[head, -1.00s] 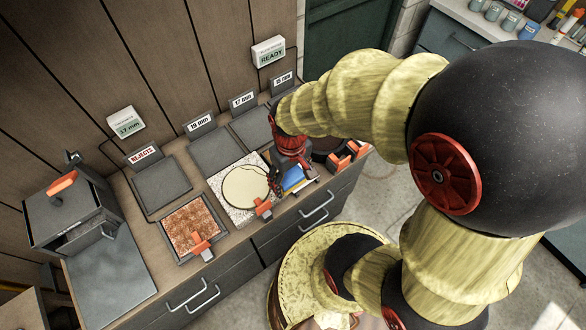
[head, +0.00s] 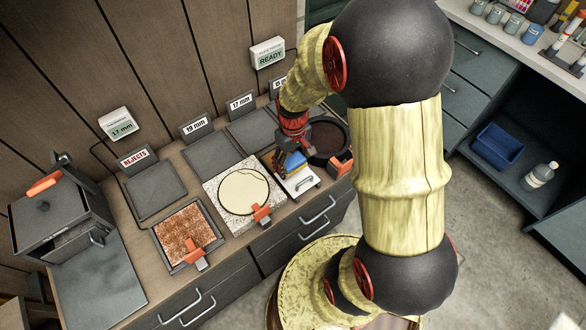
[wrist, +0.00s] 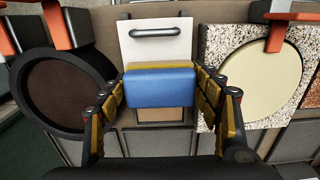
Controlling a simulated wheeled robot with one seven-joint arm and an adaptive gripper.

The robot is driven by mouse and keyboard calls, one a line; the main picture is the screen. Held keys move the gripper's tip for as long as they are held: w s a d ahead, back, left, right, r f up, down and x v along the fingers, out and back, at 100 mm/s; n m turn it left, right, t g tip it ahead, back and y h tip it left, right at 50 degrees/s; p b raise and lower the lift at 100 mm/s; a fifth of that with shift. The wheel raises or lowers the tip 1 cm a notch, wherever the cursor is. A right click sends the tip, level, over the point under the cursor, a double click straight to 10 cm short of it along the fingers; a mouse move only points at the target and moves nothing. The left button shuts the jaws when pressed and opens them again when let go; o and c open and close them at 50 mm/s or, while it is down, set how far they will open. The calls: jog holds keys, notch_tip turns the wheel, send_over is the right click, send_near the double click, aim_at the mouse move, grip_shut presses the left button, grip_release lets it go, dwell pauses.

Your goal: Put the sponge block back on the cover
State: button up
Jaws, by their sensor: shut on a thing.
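The sponge block (wrist: 160,87) is blue in the wrist view, held level between the two yellow-padded fingers of my gripper (wrist: 163,92). In the head view the sponge block (head: 292,161) shows as a small blue patch, partly hidden by my gripper (head: 291,155). The cover is a white plate with a dark bar handle (wrist: 158,50), partly hidden behind the block in the wrist view. In the head view the cover (head: 303,182) lies on the counter, just in front of the block. I cannot tell whether the block touches the cover.
Left of the cover stands a speckled slab (head: 216,200) bearing a cream disc (head: 241,192), with an orange clamp (head: 261,214). Right is a dark round ring (head: 345,157). A rust-brown tray (head: 186,232) and empty grey plates (head: 155,190) are farther left.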

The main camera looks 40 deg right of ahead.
aim_at(293, 167)
jog(key=shift+w+d+f, duration=0.1)
jog(key=shift+w+f, duration=0.05)
jog(key=shift+f, duration=0.15)
jog(key=shift+w+d+f+b, duration=0.15)
jog(key=shift+f+b, duration=0.5)
jog(key=shift+f, duration=1.05)
jog(key=shift+f, duration=0.2)
jog(key=o, duration=1.1)
jog(key=shift+r, duration=0.15)
